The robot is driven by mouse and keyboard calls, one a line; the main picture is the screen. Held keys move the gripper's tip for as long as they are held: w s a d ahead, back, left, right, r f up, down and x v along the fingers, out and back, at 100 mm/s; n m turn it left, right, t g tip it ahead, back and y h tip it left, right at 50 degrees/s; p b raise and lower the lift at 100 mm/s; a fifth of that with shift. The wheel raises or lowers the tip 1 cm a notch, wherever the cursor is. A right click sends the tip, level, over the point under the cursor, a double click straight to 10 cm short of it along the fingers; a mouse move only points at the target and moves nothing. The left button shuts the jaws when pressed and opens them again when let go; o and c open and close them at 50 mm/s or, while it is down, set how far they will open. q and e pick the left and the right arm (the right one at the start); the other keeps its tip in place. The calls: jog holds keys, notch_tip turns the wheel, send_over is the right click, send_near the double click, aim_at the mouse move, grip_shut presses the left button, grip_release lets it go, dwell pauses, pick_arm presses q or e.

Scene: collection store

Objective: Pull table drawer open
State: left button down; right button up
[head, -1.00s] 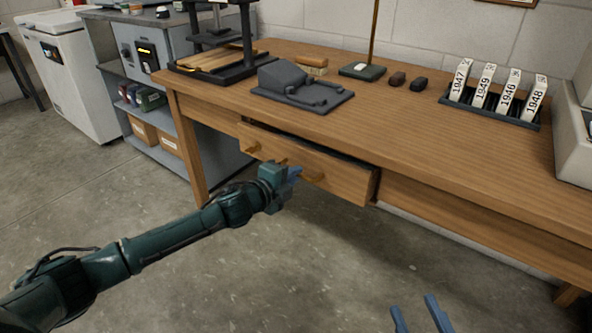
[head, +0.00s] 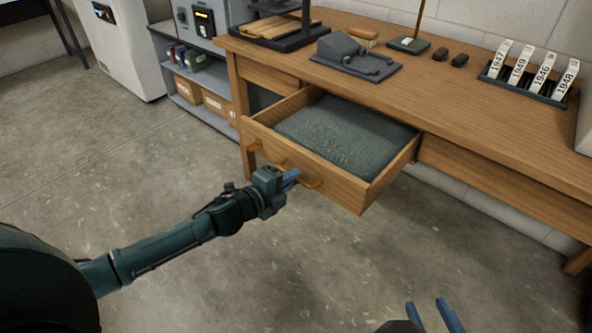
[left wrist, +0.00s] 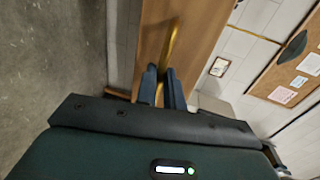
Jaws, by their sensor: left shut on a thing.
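The table drawer (head: 345,190) stands well out from the wooden table (head: 480,150), with a dark grey-green textured surface (head: 345,135) showing inside. A brass handle (head: 312,184) is on its front. My left gripper (head: 289,180) is at the drawer front, shut on this handle. In the left wrist view, the blue fingers (left wrist: 162,88) close around the brass bar (left wrist: 171,42) against the wooden front. My right gripper (head: 436,316) shows at the bottom edge, its two blue fingers apart and empty, away from the drawer.
On the tabletop are a dark grey device (head: 355,57), a black rack (head: 525,83) of year tags and small dark objects. A grey shelf unit with boxes (head: 218,105) and a white cabinet (head: 125,45) stand at the left. The floor before the drawer is clear.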

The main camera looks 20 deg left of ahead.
pick_arm(q)
jog(key=shift+s+a, duration=0.15)
jog(key=shift+s, duration=0.25)
jog(key=c, duration=1.5)
grip_release()
jog(key=p+v, duration=0.2)
jog(key=v, duration=1.1)
